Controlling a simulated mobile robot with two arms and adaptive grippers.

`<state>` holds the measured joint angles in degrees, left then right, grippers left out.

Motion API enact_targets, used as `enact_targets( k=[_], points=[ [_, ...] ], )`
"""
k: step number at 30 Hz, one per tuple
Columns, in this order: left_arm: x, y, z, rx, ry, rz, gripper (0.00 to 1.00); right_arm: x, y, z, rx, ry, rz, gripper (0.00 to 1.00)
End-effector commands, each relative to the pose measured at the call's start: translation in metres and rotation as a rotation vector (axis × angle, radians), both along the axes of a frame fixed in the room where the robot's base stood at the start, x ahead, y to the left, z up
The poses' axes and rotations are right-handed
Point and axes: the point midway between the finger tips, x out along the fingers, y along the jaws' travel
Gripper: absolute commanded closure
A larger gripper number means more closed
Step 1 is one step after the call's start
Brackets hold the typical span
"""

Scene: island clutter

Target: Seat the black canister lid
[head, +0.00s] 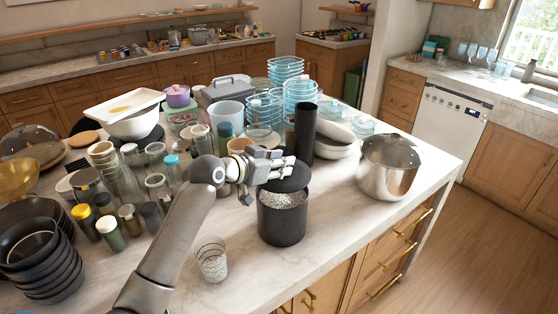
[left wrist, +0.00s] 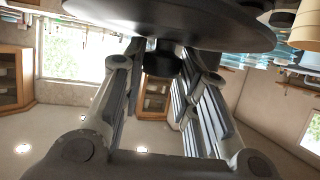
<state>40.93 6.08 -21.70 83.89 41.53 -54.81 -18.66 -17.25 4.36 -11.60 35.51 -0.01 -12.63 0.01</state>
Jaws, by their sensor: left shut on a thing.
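The black canister (head: 282,222) stands upright near the island's front edge, with pale speckled contents visible in its mouth. The black lid (head: 290,180) is above the canister's mouth, over its rear part, and the contents show between the lid and the front rim. My left gripper (head: 268,168) reaches in from the left and is shut on the lid. In the left wrist view the lid (left wrist: 185,20) is a wide dark disc across the top, and its short knob (left wrist: 162,58) sits between the fingers. My right gripper is not in view.
A tall black cylinder (head: 305,131) stands just behind the canister. A steel pot (head: 388,168) is to the right, and a patterned glass (head: 211,260) is front left. Jars, bowls and blue glassware crowd the island's left and back. The front counter (head: 330,225) right of the canister is clear.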

Motion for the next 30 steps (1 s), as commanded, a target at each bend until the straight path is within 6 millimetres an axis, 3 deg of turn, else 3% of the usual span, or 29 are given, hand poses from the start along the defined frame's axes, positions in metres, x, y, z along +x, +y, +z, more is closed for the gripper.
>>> enact_targets(
  k=[3,11,30],
  points=[
    [0.0,0.0,-0.017,0.001,0.002,0.0,0.99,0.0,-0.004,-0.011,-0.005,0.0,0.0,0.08],
    [0.0,0.0,-0.035,0.0,0.0,0.0,0.99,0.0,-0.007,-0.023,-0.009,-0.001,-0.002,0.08],
    [0.0,0.0,-0.037,0.001,-0.001,0.0,0.99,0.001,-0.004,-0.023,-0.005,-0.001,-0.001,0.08]
  ],
)
